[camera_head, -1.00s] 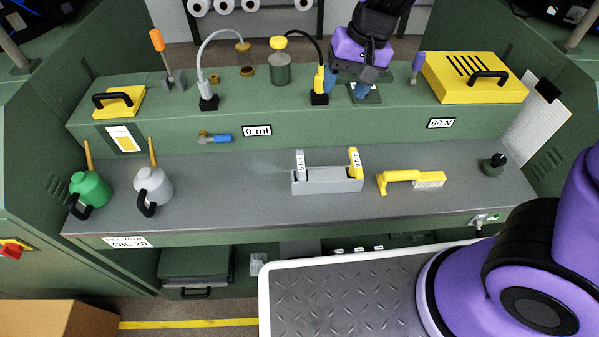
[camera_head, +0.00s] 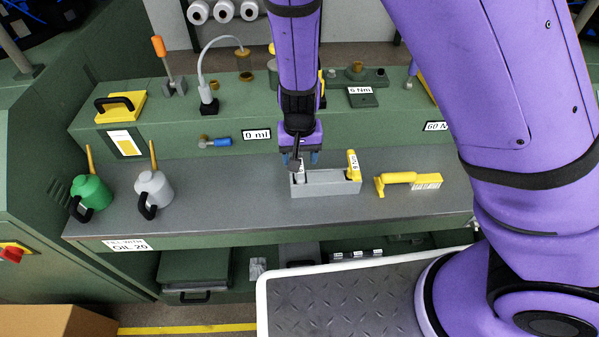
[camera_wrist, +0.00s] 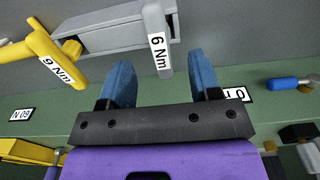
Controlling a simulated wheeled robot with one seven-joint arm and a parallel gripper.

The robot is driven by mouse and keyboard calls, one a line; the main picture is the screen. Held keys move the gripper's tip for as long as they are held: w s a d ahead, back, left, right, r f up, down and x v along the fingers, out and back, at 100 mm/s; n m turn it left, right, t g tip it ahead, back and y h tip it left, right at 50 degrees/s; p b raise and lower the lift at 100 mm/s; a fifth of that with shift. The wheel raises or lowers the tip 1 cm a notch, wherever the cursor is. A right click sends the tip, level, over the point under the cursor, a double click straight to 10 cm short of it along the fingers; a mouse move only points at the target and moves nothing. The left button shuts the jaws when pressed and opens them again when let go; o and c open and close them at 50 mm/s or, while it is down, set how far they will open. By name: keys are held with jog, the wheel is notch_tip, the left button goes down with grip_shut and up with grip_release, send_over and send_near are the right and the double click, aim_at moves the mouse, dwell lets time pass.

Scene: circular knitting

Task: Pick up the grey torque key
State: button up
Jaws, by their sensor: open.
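The grey torque key (camera_head: 301,172), labelled 6 Nm, stands in the left end of a grey holder (camera_head: 335,188) on the bench. It also shows in the wrist view (camera_wrist: 156,35), its handle end lying in line between my two blue fingers. My gripper (camera_head: 300,158) is open and points down over the left end of the holder, partly covering the grey key. In the wrist view my gripper (camera_wrist: 161,72) has a finger on each side of the key with gaps, and nothing is gripped. I cannot tell the exact height between them.
A yellow torque key (camera_head: 353,163), labelled 9 Nm, stands in the holder's right end. Green (camera_head: 92,192) and grey (camera_head: 152,189) oil cans stand at left. The bench between the cans and the holder is clear.

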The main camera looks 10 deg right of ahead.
aim_at(300, 172)
jog(key=shift+w+f, duration=0.15)
jog(key=shift+f, duration=1.6)
jog(key=shift+w+f, duration=0.1)
jog(key=shift+f, duration=1.6)
grip_shut()
jog(key=shift+r, duration=0.1)
notch_tip(300, 172, up, 10)
jog(key=shift+f, duration=0.1)
